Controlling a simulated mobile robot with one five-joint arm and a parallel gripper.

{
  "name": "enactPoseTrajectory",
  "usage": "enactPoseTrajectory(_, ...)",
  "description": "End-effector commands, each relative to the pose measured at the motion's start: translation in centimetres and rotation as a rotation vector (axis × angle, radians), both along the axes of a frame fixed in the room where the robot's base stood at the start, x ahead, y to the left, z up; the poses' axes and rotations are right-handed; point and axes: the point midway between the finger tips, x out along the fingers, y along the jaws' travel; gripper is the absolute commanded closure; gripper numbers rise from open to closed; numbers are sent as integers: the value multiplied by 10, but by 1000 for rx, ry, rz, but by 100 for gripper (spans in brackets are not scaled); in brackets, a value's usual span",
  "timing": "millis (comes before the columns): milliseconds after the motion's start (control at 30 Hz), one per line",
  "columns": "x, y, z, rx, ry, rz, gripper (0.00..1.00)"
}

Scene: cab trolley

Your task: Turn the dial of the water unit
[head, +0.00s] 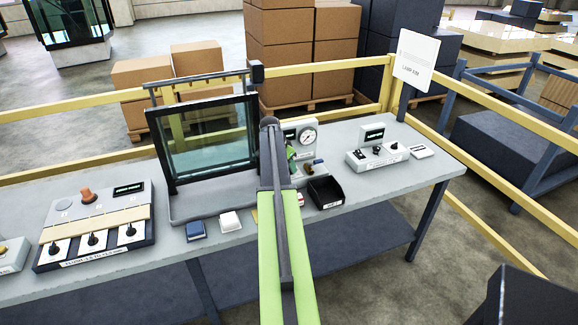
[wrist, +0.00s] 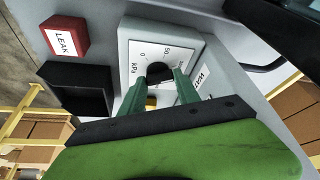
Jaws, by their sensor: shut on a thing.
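A grey-white unit (head: 301,126) with a round gauge (head: 308,137) stands on the bench behind my gripper (head: 291,154). In the wrist view the unit (wrist: 188,38) has a white face marked 0, 50 and kPa. My gripper's green fingers (wrist: 159,82) are shut on a dark rounded knob (wrist: 158,71) in front of this face. The knob appears to be the dial; the fingers hide its sides. I cannot read a name for water on the unit. In the head view my arm covers part of the unit's left side.
A black open bin (head: 325,192) stands in front of the unit, with a red LEAK block (wrist: 66,37) close by. A framed glass pane (head: 210,140) stands left of my arm. A small control unit (head: 377,153) is to the right. Yellow rails (head: 345,65) run behind the bench.

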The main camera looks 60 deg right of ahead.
Motion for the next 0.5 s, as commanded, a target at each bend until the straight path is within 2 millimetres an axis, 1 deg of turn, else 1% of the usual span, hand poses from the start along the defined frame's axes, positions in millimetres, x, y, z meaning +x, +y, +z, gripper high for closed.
enactPoseTrajectory(33, -4, -2, 0, -4, 7, -4, 100)
enactPoseTrajectory(133, -4, -2, 0, -3, 7, -4, 100)
enactPoseTrajectory(167, -4, -2, 0, -4, 7, -4, 58)
enactPoseTrajectory(300, -3, -2, 0, -2, 5, -2, 40)
enactPoseTrajectory(500, -2, -1, 0, -1, 4, 0, 40)
